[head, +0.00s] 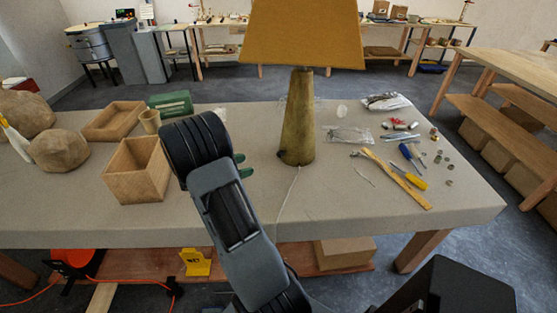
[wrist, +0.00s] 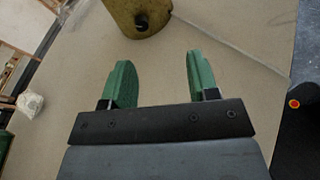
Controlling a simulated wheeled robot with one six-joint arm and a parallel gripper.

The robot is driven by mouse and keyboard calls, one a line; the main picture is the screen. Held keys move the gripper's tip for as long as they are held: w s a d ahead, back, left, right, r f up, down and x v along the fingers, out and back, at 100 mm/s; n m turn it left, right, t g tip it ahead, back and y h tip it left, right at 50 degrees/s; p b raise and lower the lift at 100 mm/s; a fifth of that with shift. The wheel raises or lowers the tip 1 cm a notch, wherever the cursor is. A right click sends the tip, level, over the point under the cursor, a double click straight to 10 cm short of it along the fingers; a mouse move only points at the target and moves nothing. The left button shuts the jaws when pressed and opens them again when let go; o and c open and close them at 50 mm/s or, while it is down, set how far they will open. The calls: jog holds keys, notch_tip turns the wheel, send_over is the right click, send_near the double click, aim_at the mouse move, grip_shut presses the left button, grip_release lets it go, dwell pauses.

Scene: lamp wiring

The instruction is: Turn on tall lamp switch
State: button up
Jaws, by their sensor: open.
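The tall lamp stands upright on the grey workbench, with a tapered olive-brown base (head: 298,120) and a wide mustard shade (head: 303,32). A small dark switch knob (head: 281,154) sticks out low on the left side of the base. In the wrist view the lamp base (wrist: 133,12) is at the top, with the black switch knob (wrist: 141,22) facing my gripper. My gripper (wrist: 158,75) has green fingers, is open and empty, and is apart from the knob. In the head view its green fingertips (head: 243,166) show left of the lamp, partly hidden by my arm.
A pale cord (head: 287,204) runs from the lamp over the bench's front edge. Left are an open wooden box (head: 137,172), a tray (head: 113,121) and rocks (head: 60,149). Right are a yellow-handled screwdriver (head: 413,179), a wooden stick (head: 397,180) and small parts.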

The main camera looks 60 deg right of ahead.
aim_at(278, 155)
jog(key=d+f+n+h, duration=0.1)
jog(key=f, duration=0.1)
jog(key=w+d+f+n+h, duration=0.1)
jog(key=d+f+n, duration=0.1)
jog(key=f, duration=0.1)
jog(key=d+f+n+h+b, duration=0.1)
jog(key=d+f, duration=0.1)
jog(key=shift+w+d+f+t, duration=0.1)
jog(key=shift+w+f+t, duration=0.1)
jog(key=shift+t, duration=0.1)
jog(key=shift+d+f+n, duration=0.15)
jog(key=shift+d+n, duration=0.15)
jog(key=shift+d, duration=0.05)
jog(key=p+x, duration=0.3)
jog(key=x, duration=1)
jog(key=shift+w+d, duration=0.1)
jog(key=shift+d, duration=0.2)
jog(key=shift+c, duration=0.4)
jog(key=c, duration=0.8)
jog(key=shift+c, duration=0.2)
